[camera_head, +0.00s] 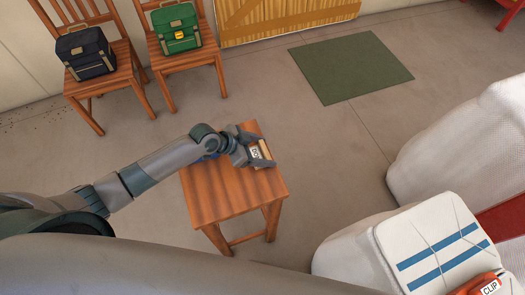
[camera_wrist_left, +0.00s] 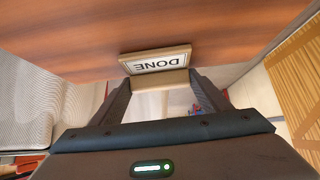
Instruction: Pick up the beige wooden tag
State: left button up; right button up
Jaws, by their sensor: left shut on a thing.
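The beige wooden tag (camera_head: 265,150) is at the far right edge of the small wooden table (camera_head: 222,196). In the left wrist view the tag (camera_wrist_left: 157,62) has a white label reading DONE, upside down there. My left gripper (camera_head: 262,148) reaches over the table from the left. It is shut on the tag, with one dark finger on each side of its beige base in the left wrist view. I cannot tell whether the tag touches the tabletop. My right gripper is not in view.
A dark bag (camera_head: 86,52) and a green bag (camera_head: 177,28) sit on two wooden chairs at the back left. A green mat (camera_head: 350,67) lies on the floor. White sacks (camera_head: 460,140) stand at right, near an orange CLIP item (camera_head: 480,284). The floor between is clear.

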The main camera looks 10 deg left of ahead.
aim_at(263, 151)
pick_arm(q)
jog(key=shift+r+p, duration=0.4)
jog(key=shift+r, duration=0.2)
notch_tip(263, 151, up, 3)
jog(key=shift+p, duration=1.25)
jog(key=shift+s+d+r+p, duration=0.25)
jog(key=shift+d+r+p, duration=0.6)
jog(key=shift+d+p, duration=0.25)
jog(key=s+d+r, duration=0.2)
jog(key=d+r, duration=0.3)
jog(key=d, duration=0.4)
jog(key=shift+p, duration=0.35)
jog(key=shift+s, duration=0.1)
